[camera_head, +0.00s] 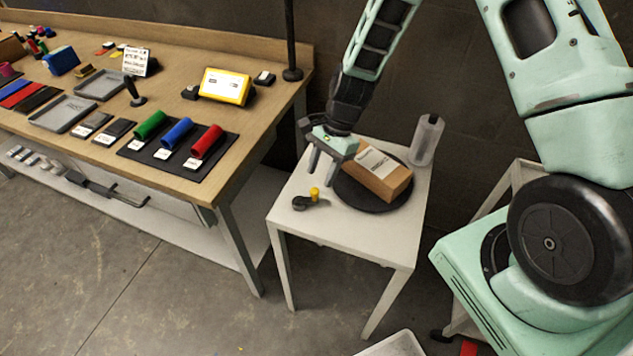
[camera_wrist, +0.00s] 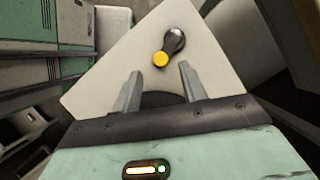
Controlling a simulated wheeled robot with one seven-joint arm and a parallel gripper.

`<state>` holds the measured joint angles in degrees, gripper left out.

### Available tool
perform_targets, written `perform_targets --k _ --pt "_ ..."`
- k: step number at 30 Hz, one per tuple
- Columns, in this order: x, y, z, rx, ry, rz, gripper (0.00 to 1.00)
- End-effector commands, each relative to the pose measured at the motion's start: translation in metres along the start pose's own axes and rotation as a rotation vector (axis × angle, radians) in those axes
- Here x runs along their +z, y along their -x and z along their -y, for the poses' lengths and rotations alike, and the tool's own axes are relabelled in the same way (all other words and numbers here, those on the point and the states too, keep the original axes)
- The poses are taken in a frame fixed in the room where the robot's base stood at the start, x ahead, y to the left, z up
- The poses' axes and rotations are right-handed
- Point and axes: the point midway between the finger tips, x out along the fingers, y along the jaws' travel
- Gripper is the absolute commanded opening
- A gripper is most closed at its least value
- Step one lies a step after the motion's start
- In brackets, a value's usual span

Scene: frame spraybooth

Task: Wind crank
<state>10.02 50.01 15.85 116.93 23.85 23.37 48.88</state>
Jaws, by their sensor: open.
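The crank (camera_head: 306,201) is a short dark arm with an upright yellow knob (camera_head: 315,193), at the front left of a small white table (camera_head: 345,228). In the wrist view the crank's dark arm (camera_wrist: 174,40) and its yellow knob (camera_wrist: 160,60) lie beyond my fingertips. My gripper (camera_head: 323,165) is open and empty, above the table behind the crank; in the wrist view its two fingers (camera_wrist: 158,85) point toward the knob without touching it. A brown cardboard box (camera_head: 382,174) sits on a round black turntable (camera_head: 365,199), partly hidden by my gripper.
A clear bottle (camera_head: 426,139) stands at the table's back right corner. A wooden workbench (camera_head: 240,130) to the left holds red, blue and green rolls, trays and a yellow-framed device (camera_head: 225,86). The table's front strip around the crank is clear.

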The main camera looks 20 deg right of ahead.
Motion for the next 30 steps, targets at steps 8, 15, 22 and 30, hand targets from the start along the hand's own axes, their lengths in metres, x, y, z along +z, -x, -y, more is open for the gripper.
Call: perform_targets --k 8,15,22,30 --pt "0.0 -0.038 0.0 0.001 0.001 0.0 0.42" --pt "0.0 -0.048 0.0 -0.001 0.002 -0.001 0.42" --pt "0.0 -0.048 0.0 -0.001 0.002 -0.001 0.37" --pt "0.0 -0.048 0.0 -0.001 0.002 -0.001 0.0"
